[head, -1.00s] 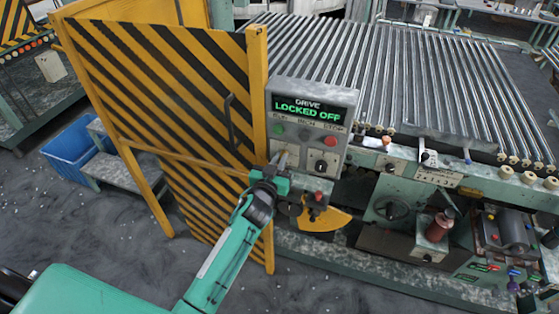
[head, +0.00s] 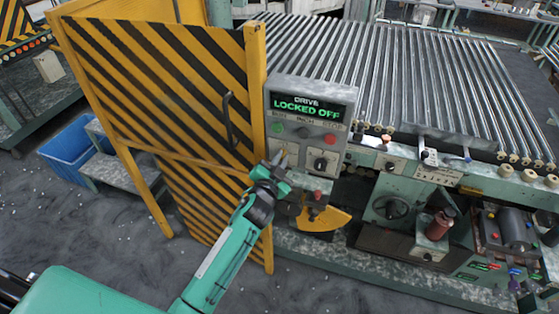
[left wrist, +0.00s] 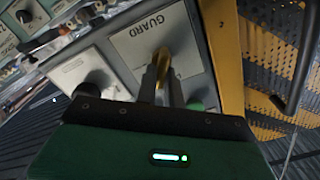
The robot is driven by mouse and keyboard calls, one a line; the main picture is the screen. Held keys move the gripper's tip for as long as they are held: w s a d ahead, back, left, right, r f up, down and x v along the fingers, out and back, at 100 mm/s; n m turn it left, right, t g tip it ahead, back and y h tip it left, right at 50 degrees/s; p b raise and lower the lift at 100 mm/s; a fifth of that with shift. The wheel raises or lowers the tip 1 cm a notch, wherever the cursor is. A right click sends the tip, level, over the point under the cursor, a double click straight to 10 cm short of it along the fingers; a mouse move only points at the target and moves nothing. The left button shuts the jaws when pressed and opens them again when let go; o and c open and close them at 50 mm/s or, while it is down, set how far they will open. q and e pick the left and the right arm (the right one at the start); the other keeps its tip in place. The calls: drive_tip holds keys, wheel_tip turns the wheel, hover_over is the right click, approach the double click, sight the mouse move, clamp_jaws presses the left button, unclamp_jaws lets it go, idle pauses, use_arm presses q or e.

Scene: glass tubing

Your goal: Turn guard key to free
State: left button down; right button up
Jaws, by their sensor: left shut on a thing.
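The control box (head: 340,101) stands beside the yellow guard gate and its display (head: 306,108) reads "DRIVE LOCKED OFF". In the left wrist view a pale plate marked "GUARD" (left wrist: 130,37) sits on the box face. A brass-coloured guard key (left wrist: 164,60) shows at this plate, between my fingertips. My left gripper (head: 281,158) is at the lower left of the box and shut on the key; its fingers (left wrist: 160,78) hide part of it. The key's exact angle is hard to tell. My right gripper is not in view.
The striped guard gate (head: 165,85) with a dark handle (head: 228,118) is left of the box. A black knob (head: 320,163) is right of the key. A yellow curved plate (head: 325,219) is below. Rollers (head: 400,75) fill the back right.

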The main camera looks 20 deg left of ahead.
use_arm(q)
drive_tip(key=m, duration=0.7)
drive_tip(key=f+m, duration=0.1)
drive_tip(key=m, duration=0.3)
drive_tip(key=shift+d, duration=0.25)
idle(0.4)
drive_tip(key=c, duration=1.5)
unclamp_jaws()
drive_tip(key=shift+s, duration=0.1)
drive_tip(key=shift+s+a+b, duration=0.15)
drive_tip(key=shift+s+b, duration=0.95)
drive_tip(key=shift+s, duration=2.35)
drive_tip(key=shift+s+a+b, duration=0.1)
drive_tip(key=shift+s+b, duration=1)
drive_tip(key=shift+s, duration=2.3)
